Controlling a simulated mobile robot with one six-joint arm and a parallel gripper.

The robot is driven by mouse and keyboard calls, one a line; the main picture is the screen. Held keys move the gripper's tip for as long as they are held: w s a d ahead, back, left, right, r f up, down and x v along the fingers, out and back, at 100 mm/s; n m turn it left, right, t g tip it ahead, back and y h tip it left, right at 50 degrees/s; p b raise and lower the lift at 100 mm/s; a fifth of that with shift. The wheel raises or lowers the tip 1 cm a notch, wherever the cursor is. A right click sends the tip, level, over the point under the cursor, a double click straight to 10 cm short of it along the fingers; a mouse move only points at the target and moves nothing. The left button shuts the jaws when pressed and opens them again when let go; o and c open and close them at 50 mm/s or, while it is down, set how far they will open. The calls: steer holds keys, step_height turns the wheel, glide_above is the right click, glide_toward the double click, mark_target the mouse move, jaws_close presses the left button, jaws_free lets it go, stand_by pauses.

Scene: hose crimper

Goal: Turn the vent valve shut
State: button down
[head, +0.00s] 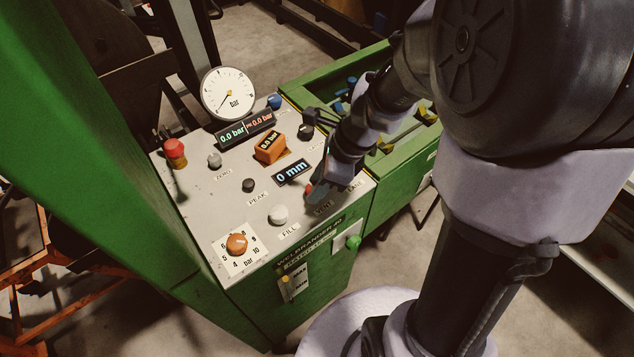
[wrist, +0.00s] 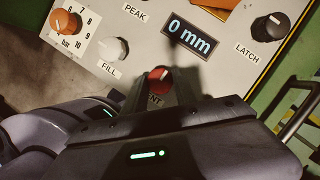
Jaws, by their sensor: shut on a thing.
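The vent valve is a small red knob (wrist: 159,76) at the panel's front edge, with its label partly covered so that only "NT" shows in the wrist view. A bit of the red knob (head: 309,187) also shows in the head view beside my fingers. My gripper (head: 314,191) is shut on the knob, and its dark fingers (wrist: 161,92) reach up to either side of it in the wrist view. The fingers and their shadow hide the knob's lower part and any mark of its angle there.
The white FILL knob (head: 278,214) stands close by on the left. The "0 mm" display (head: 291,172) and LATCH knob (wrist: 270,27) lie beyond. An orange dial (head: 237,244), a red button (head: 175,152) and a round gauge (head: 229,94) are further off.

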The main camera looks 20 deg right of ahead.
steer(key=n+g+p, duration=0.1)
steer(key=n+p, duration=0.2)
steer(key=shift+w+r+n, duration=0.1)
steer(key=shift+r+n, duration=0.05)
steer(key=shift+n, duration=0.25)
steer(key=n+g+p, duration=0.1)
steer(key=n+p, duration=0.1)
steer(key=n+g+p, duration=0.1)
steer(key=n+p, duration=0.1)
steer(key=n, duration=0.1)
steer(key=shift+w+g, duration=0.15)
steer(key=shift+g, duration=0.15)
steer(key=n+g+p, duration=0.1)
steer(key=n+p, duration=0.1)
steer(key=n, duration=0.1)
steer(key=n+p, duration=0.1)
steer(key=n, duration=0.1)
steer(key=shift+w+n+g+h+p, duration=0.1)
steer(key=shift+n+g+h+p, duration=0.3)
steer(key=shift+a+n+g+h+p, duration=0.15)
steer(key=shift+n+g+h+p, duration=0.25)
steer(key=shift+n+p, duration=0.9)
steer(key=shift+n, duration=0.5)
steer(key=shift+f, duration=0.2)
steer(key=c, duration=1)
jaws_free()
